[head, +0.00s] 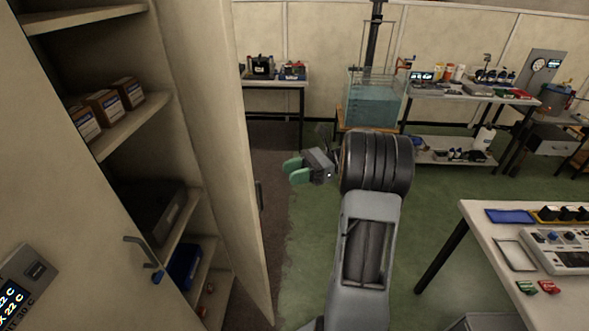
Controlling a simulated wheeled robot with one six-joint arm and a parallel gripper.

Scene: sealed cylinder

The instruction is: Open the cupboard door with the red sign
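A beige cupboard stands at the left in the head view. One door (225,150) is swung open, its panel standing out toward me, with a dark handle (258,195) on its right side. Another door panel (50,200) at the far left has a grey handle (140,250) with a blue end. No red sign shows on the visible surfaces. My gripper (296,171), with green fingertips, is to the right of the open door and apart from its handle in the picture. It looks empty; the gap between its fingertips is unclear.
Cupboard shelves (135,125) hold small boxes (105,105) and a blue bin (184,264). A display box (25,285) is at lower left. A worktable (480,235) stands at right, a water tank (373,105) and benches behind. Green floor (310,240) beside the door is clear.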

